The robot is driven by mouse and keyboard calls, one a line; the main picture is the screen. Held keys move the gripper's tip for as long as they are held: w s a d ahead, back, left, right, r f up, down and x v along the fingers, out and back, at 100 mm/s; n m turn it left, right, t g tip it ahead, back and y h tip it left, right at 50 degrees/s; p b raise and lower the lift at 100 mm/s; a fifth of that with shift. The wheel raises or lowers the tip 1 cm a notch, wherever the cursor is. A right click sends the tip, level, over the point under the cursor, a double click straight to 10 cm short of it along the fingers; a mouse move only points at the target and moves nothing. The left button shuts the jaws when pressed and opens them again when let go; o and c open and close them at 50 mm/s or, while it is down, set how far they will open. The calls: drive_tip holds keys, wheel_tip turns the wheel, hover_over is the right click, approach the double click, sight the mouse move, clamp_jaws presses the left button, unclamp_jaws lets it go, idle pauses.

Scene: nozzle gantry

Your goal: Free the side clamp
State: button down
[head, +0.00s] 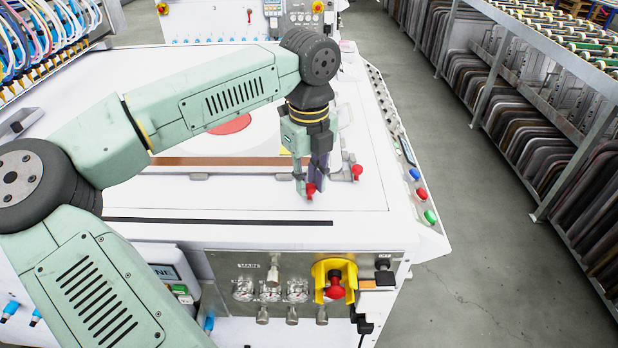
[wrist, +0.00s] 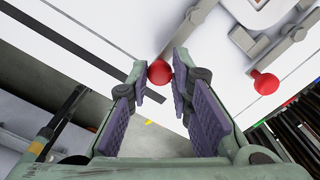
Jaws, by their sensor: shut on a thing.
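Two clamp levers with round red knobs stand at the near right part of the white machine top (head: 150,206). My gripper (head: 308,186) points down at the nearer lever and is shut on its red knob (head: 310,190). In the wrist view this knob (wrist: 160,73) sits between the fingertips, and its grey lever (wrist: 182,38) runs up and right from it. The other red knob (head: 357,172) stands apart, just right of my gripper; it also shows in the wrist view (wrist: 265,83). Which of the two belongs to the side clamp I cannot tell. My gripper hides part of the nearer clamp.
A copper-coloured bar (head: 215,161) lies across the top behind my gripper. Coloured buttons (head: 421,194) line the right edge. A red knob in a yellow guard (head: 335,287) is on the front panel. A rack (head: 545,110) stands right, beyond clear floor (head: 465,240).

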idle(0.7)
drive_tip(key=a+m+b, duration=0.1)
drive_tip(key=m, duration=0.1)
drive_tip(key=a+m+b, duration=0.1)
drive_tip(key=m+b, duration=0.1)
drive_tip(key=shift+w+f, duration=0.15)
drive_tip(key=shift+w, duration=0.05)
drive_tip(key=m, duration=0.1)
drive_tip(key=a+m, duration=0.1)
drive_tip(key=shift+w+a+m+b, duration=0.1)
drive_tip(key=shift+w+m+b, duration=0.2)
drive_tip(key=shift+w+b, duration=0.1)
drive_tip(key=m, duration=0.1)
drive_tip(key=a+m, duration=0.1)
drive_tip(key=shift+w+m, duration=0.4)
drive_tip(key=w+m, duration=0.1)
drive_tip(key=m, duration=0.1)
drive_tip(key=w+a+m, duration=0.1)
drive_tip(key=m, duration=0.1)
drive_tip(key=shift+r+m, duration=0.2)
drive_tip(key=shift+m, duration=0.1)
drive_tip(key=shift+w+a+m+p, duration=0.15)
drive_tip(key=shift+w+m, duration=0.35)
drive_tip(key=shift+m, duration=0.5)
drive_tip(key=shift+w+a+m+p, duration=0.15)
drive_tip(key=shift+w+m, duration=0.35)
drive_tip(key=shift+m, duration=0.5)
drive_tip(key=shift+d, duration=0.1)
